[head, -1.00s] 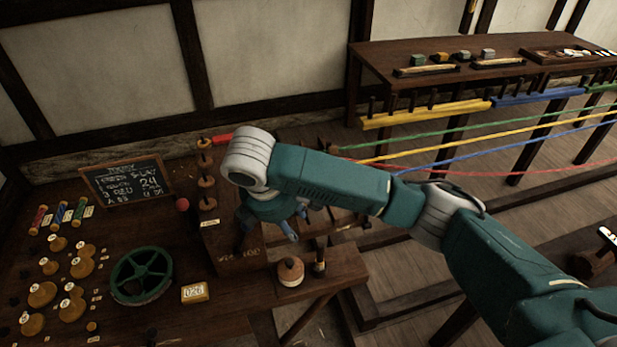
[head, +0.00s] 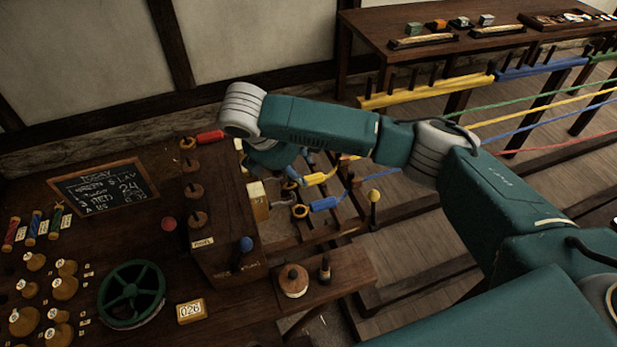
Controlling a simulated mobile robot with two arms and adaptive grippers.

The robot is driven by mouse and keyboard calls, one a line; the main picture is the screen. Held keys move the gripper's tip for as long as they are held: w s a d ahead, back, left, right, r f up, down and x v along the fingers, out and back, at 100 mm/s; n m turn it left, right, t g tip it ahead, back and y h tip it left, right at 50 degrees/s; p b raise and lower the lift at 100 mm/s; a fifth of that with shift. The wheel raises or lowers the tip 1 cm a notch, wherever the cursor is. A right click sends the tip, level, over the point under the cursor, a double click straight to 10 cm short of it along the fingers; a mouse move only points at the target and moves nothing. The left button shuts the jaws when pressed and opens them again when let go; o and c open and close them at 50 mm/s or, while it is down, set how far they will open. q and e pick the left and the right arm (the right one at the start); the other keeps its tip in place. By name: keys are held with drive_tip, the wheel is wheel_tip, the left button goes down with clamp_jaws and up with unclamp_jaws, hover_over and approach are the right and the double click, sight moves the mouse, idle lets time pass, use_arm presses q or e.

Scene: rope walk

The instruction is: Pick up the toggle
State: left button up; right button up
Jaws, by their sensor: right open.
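My right gripper (head: 301,170) is open, below the pale wrist joint at the end of my teal arm, over the far side of the wooden rope machine (head: 215,232). I see nothing between its fingers, which the wrist partly hides. I cannot tell for certain which piece is the toggle. A small dark upright wooden piece (head: 325,270) stands on the machine's front shelf (head: 345,262), beside a round wooden knob (head: 293,280). The gripper is apart from both, behind and above them. My left gripper is not in view.
A green handwheel (head: 131,292), yellow 026 block (head: 191,311), chalkboard (head: 104,187) and several wooden bobbins lie on the left bench. Blue-knobbed (head: 245,245) and yellow-knobbed (head: 374,196) levers stand near the machine. Coloured ropes (head: 545,127) stretch right, before a back table (head: 372,30).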

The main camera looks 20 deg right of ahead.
sight(308, 177)
drive_tip(key=shift+w+d+f, duration=0.2)
drive_tip(key=shift+d+f, duration=0.1)
drive_tip(key=shift+f, duration=0.25)
drive_tip(key=p+x, duration=0.1)
drive_tip(key=x, duration=0.1)
drive_tip(key=p+x, duration=0.1)
drive_tip(key=x, duration=0.1)
drive_tip(key=shift+d+f+p, duration=0.2)
drive_tip(key=shift+d+p, duration=0.1)
drive_tip(key=shift+d, duration=0.05)
drive_tip(key=shift+d+f, duration=0.1)
drive_tip(key=shift+f, duration=0.15)
drive_tip(key=shift+c, duration=1.3)
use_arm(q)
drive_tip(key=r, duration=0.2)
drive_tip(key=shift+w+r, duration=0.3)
use_arm(e)
drive_tip(key=c, duration=0.5)
drive_tip(key=shift+c, duration=0.4)
